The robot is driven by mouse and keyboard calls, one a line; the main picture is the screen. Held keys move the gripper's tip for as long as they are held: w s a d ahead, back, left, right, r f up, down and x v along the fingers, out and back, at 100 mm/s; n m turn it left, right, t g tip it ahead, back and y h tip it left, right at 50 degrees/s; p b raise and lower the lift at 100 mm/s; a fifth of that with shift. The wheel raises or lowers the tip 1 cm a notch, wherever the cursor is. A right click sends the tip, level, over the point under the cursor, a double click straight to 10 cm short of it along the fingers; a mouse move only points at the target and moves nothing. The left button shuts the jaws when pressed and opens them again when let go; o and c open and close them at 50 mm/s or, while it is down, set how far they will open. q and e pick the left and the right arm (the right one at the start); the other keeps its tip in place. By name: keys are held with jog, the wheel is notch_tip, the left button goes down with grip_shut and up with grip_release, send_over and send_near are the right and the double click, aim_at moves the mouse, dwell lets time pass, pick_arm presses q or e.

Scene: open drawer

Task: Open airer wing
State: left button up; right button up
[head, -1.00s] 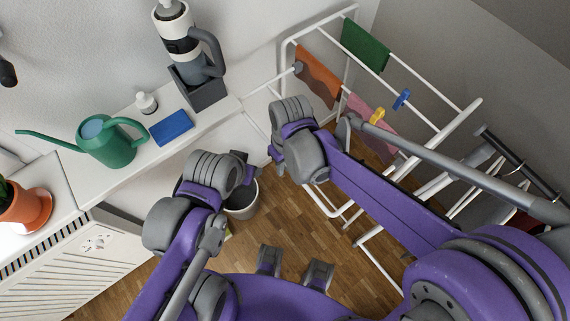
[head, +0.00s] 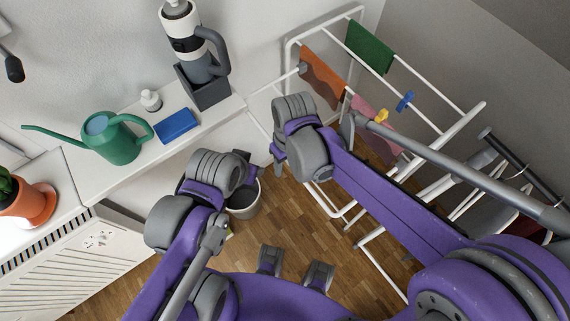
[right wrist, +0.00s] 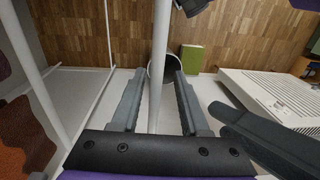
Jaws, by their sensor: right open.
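The white airer (head: 361,12) stands at the back right, its wire frame hung with an orange cloth (head: 322,75), a green cloth (head: 369,47) and a pink cloth (head: 372,112). My right gripper (head: 279,168) is beside the airer's left side, mostly hidden by my wrist in the head view. In the right wrist view my right gripper (right wrist: 158,85) is open, with a white bar (right wrist: 160,45) running between its fingers. I cannot tell whether they touch it. My left gripper (head: 242,157) is over the grey bin, its fingers mostly hidden.
A white shelf (head: 225,112) carries a green watering can (head: 112,143), blue box (head: 177,125), small white bottle (head: 151,100) and a vacuum-like appliance (head: 183,40). A bin (head: 245,208) stands on the wooden floor below. A white radiator (head: 95,255) is at left. A blue peg (head: 405,101) is on the airer.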

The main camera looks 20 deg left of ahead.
jog(key=r, duration=1)
jog(key=shift+w+d+p, duration=0.2)
jog(key=shift+w+p, duration=0.05)
jog(key=shift+p, duration=0.15)
jog(key=s+d+f+m+t, duration=0.1)
jog(key=d+m+t, duration=0.1)
jog(key=d, duration=0.7)
jog(key=s+d+f+m+t, duration=0.1)
jog(key=s+d+m+t, duration=0.1)
jog(key=d+m, duration=0.3)
jog(key=s+d+f+m+t+p, duration=0.1)
jog(key=s+d+m+t, duration=0.1)
jog(key=d, duration=1.1)
jog(key=shift+d+f+m+h, duration=0.2)
jog(key=shift+d+m+h, duration=0.1)
jog(key=shift+m, duration=0.6)
jog(key=shift+a, duration=0.1)
